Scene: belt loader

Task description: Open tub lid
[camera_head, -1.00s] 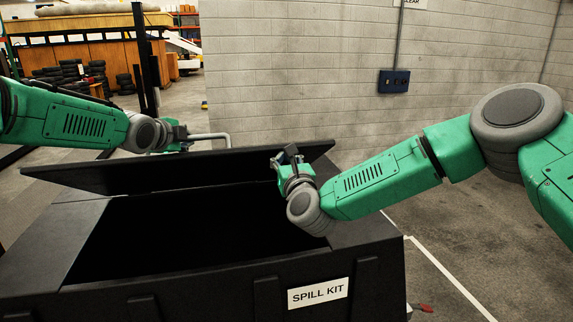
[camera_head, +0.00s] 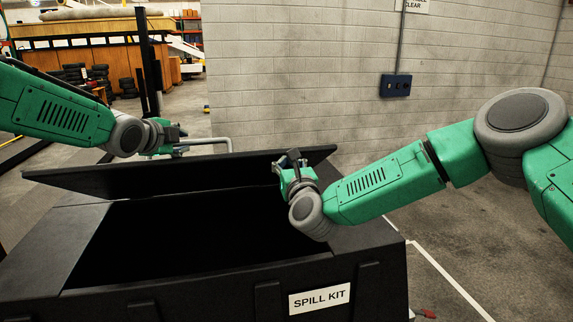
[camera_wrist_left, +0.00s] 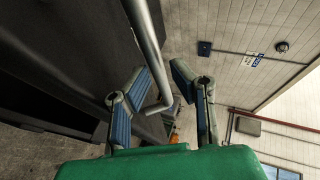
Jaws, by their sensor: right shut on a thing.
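The black tub (camera_head: 215,287) with a white "SPILL KIT" label stands in front of me in the head view. Its lid (camera_head: 190,175) is raised and tilted up at the back, and the dark inside shows. My right gripper (camera_head: 288,162) is shut on the lid near its right end; its fingertips are partly hidden. My left gripper (camera_head: 180,140) is behind the lid's left part, close to a grey metal bar handle (camera_head: 215,141). In the left wrist view its fingers (camera_wrist_left: 160,80) are apart, and the bar (camera_wrist_left: 146,35) passes close to or between the fingertips; contact is unclear.
A block wall (camera_head: 300,70) with a blue box (camera_head: 395,85) stands behind the tub. Stacked tyres (camera_head: 100,82) and a wooden counter (camera_head: 110,57) are far off at the left. The floor to the right has a white line (camera_head: 450,280) and looks mostly clear.

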